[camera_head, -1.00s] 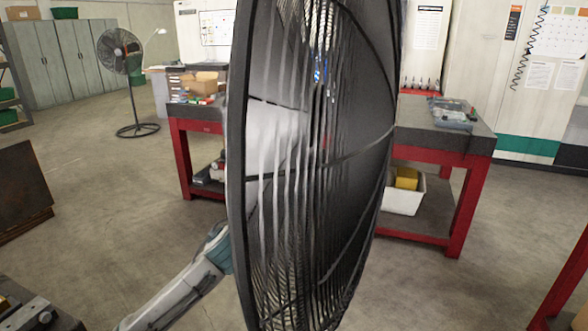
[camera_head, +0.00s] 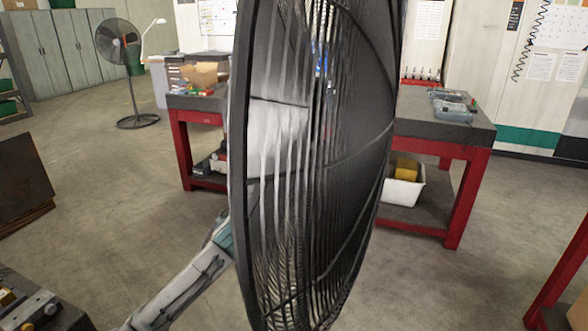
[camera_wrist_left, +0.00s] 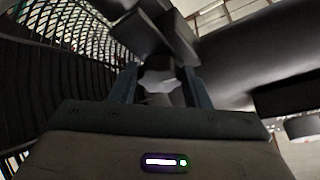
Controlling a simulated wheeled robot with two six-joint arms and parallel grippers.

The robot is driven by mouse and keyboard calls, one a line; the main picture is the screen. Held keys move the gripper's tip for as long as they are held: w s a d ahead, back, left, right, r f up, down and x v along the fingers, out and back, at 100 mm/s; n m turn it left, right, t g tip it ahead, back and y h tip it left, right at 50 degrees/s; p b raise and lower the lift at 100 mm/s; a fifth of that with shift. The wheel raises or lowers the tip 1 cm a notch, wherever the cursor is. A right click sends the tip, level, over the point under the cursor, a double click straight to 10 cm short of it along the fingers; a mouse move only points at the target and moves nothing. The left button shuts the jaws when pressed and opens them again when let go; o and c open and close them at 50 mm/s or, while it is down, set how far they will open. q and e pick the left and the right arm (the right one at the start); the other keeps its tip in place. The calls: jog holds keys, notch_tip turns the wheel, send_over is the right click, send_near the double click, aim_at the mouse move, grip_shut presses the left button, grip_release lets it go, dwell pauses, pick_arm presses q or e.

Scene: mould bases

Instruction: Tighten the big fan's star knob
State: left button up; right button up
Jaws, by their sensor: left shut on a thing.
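The big fan (camera_head: 345,170) fills the middle of the head view, its dark wire cage seen nearly edge-on. My left arm reaches in from the lower left and passes behind the cage, so the left gripper is hidden there. In the left wrist view, the left gripper (camera_wrist_left: 162,88) is shut on a grey knob (camera_wrist_left: 160,76), taken to be the star knob, between its two fingers. Dark blocky fan parts lie just beyond the knob, and the fan cage also shows at the left (camera_wrist_left: 55,60). My right gripper is in neither view.
A red-legged workbench (camera_head: 440,145) with a blue-grey tray (camera_head: 452,104) stands behind the fan, with a white bin (camera_head: 404,188) on its lower shelf. A smaller standing fan (camera_head: 117,45) is at the back left. Open floor (camera_head: 110,185) lies left of the big fan.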

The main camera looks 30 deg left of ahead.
pick_arm(q)
jog(key=shift+r+m+g+h+p, duration=0.2)
jog(key=shift+m+g+p, duration=0.75)
jog(key=shift+m+p, duration=1.35)
jog(key=shift+r+m+g+h+p, duration=0.15)
jog(key=shift+m+g+p, duration=1)
jog(key=shift+m, duration=2.1)
jog(key=shift+r+m+g+h+p, duration=0.2)
jog(key=shift+m+g+p, duration=0.6)
jog(key=shift+m+p, duration=1.55)
jog(key=shift+m+b, duration=0.45)
jog(key=shift+m, duration=0.05)
jog(key=o, duration=0.7)
jog(key=shift+s+a+y, duration=0.1)
jog(key=shift+s+y, duration=0.05)
jog(key=shift+y, duration=0.1)
